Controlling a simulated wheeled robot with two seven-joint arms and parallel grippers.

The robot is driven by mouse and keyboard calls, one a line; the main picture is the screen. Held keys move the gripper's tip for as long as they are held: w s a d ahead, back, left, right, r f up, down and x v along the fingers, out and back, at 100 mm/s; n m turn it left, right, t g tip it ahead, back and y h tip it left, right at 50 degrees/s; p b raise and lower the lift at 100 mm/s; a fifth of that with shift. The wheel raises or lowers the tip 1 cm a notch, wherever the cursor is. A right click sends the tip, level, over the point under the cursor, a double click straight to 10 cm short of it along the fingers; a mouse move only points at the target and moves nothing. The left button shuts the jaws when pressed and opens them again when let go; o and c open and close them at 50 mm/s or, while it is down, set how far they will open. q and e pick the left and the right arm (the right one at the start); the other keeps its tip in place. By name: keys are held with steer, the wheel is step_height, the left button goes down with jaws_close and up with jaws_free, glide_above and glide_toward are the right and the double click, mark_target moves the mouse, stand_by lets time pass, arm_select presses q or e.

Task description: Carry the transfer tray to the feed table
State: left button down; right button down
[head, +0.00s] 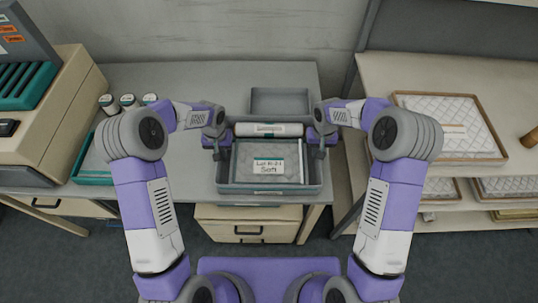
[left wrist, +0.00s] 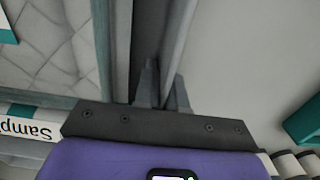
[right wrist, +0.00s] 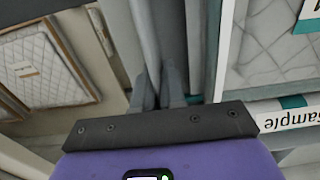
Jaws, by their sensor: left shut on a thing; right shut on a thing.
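The grey transfer tray (head: 268,189) sits in the middle of the head view, at the front of a grey table (head: 190,168). In it lie a quilted wadding pad with a white lot label (head: 268,166) and a white roll (head: 268,129) along its far side, whose label reads "Sample" in the wrist views. My left gripper (head: 220,150) is shut on the tray's left wall and my right gripper (head: 318,150) on its right wall. The fingers straddle the walls in both wrist views. I cannot tell whether the tray is lifted off the table.
An empty grey tray (head: 280,101) lies behind. Several small white rolls (head: 128,101) and a teal-edged tray (head: 92,178) are at left, beside a beige machine (head: 62,110). A wooden shelf unit (head: 385,75) with framed quilted pads (head: 450,115) stands at right.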

arm_select(q)
steer(key=shift+w+r, duration=0.1)
steer(key=shift+r, duration=0.05)
arm_select(e)
steer(key=shift+w+r, duration=0.1)
steer(key=shift+r, duration=0.1)
